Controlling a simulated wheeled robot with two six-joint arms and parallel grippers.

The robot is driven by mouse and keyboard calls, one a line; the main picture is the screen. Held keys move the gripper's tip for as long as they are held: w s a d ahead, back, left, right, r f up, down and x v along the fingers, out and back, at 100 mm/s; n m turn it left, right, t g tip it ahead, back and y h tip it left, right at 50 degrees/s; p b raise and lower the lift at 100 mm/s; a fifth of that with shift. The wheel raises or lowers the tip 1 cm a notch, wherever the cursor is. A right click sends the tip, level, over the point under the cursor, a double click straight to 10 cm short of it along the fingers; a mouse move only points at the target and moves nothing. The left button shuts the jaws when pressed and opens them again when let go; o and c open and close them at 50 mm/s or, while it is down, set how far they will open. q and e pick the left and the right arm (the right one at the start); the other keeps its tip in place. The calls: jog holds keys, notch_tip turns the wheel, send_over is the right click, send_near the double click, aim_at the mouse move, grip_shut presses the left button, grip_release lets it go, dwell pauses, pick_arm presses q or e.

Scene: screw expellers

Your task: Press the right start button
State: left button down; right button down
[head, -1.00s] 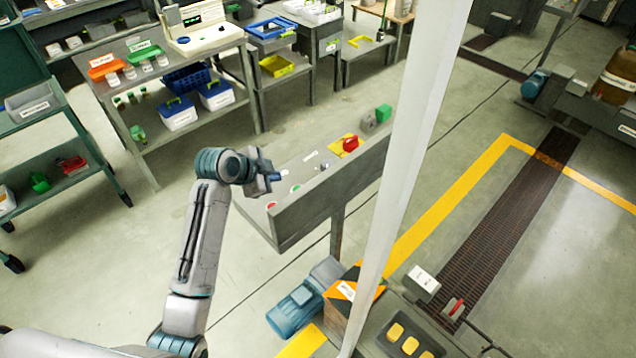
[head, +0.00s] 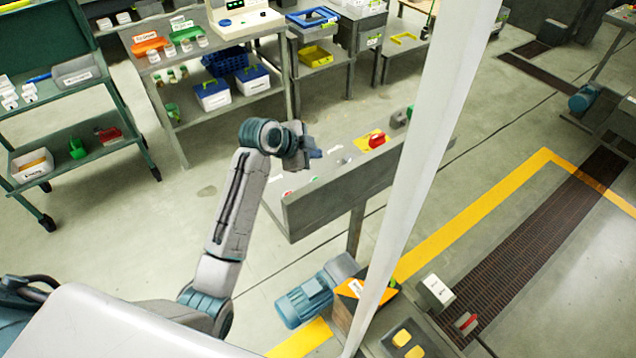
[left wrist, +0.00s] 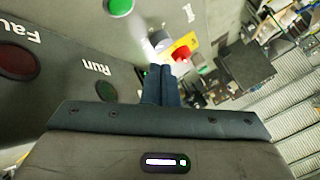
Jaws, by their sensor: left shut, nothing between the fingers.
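A slanted grey control panel (head: 345,190) stands mid-floor in the head view. The left wrist view shows a green button (left wrist: 118,7) at its top edge, a dark red "Fault" lamp (left wrist: 18,60), a dark green "Run" lamp (left wrist: 106,91) and a red mushroom button (left wrist: 181,53) on yellow, which also shows in the head view (head: 377,140). No start label is readable. My left gripper (head: 315,153) is shut and empty over the panel; its fingers (left wrist: 161,85) point towards the red mushroom button, with the green button to their upper left. Contact cannot be told. My right gripper is out of view.
A pale post (head: 425,150) crosses the head view right of the panel. A blue motor (head: 303,302) and a box with yellow buttons (head: 402,338) stand in front. Shelves with bins (head: 212,95) and a green cart (head: 85,160) stand behind. Floor left of the panel is clear.

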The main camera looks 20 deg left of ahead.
pick_arm(q)
notch_tip(320, 180, down, 6)
jog(key=b, duration=0.4)
jog(key=shift+r+b, duration=0.2)
jog(key=shift+b, duration=0.1)
jog(key=shift+f+b, duration=0.3)
jog(key=shift+f, duration=0.65)
jog(key=shift+f, duration=0.1)
dwell(0.6)
jog(key=shift+f, duration=0.3)
jog(key=shift+f, duration=0.45)
dwell(0.6)
dwell(0.3)
jog(key=shift+r+p, duration=0.7)
jog(key=shift+r, duration=0.15)
